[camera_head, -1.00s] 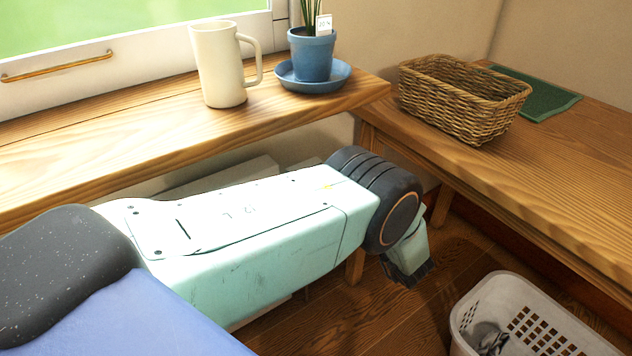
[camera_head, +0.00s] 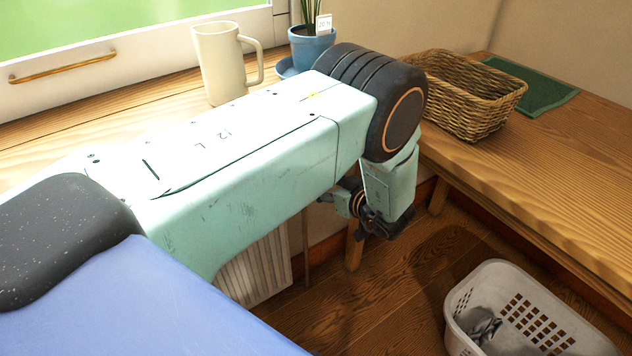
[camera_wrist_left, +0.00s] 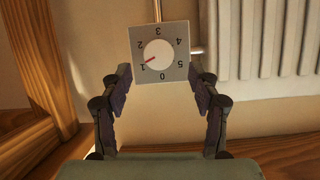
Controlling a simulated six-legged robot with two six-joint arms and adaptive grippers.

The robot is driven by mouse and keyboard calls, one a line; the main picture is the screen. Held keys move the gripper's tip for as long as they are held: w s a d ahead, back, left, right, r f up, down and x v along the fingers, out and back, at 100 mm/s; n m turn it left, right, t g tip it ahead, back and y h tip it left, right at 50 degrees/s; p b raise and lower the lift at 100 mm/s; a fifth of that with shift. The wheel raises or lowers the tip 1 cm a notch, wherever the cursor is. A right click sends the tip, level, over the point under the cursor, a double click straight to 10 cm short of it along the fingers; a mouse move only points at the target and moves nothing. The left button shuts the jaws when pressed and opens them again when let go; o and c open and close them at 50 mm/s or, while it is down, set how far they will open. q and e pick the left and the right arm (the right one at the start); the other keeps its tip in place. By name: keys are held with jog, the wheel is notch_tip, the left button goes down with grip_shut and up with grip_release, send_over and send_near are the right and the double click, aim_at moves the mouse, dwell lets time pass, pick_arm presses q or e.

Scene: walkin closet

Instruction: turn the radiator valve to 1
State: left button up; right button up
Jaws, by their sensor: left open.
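In the left wrist view the radiator valve shows as a square grey plate (camera_wrist_left: 181,28) with numbers 0 to 5, upside down, and a round white knob (camera_wrist_left: 162,50). Its red mark points at about 1, perhaps slightly toward 2. My left gripper (camera_wrist_left: 161,78) is open and empty, its fingers at the left and right of the plate's lower part; I see no contact, and the depth gap is unclear. In the head view the left gripper (camera_head: 374,222) is partly hidden by my own arm, and the valve is hidden. My right gripper is not in view.
The white radiator (camera_head: 258,268) stands under the wooden sill (camera_head: 60,130). On the sill are a cream mug (camera_head: 220,65) and a potted plant (camera_head: 312,48). A wicker basket (camera_head: 465,95) sits on the bench (camera_head: 560,160). A white laundry basket (camera_head: 480,290) stands on the floor.

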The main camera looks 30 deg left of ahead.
pick_arm(q)
jog(key=shift+b+x, duration=0.6)
jog(key=shift+x, duration=1.95)
jog(key=c, duration=1.2)
jog(key=shift+o, duration=0.2)
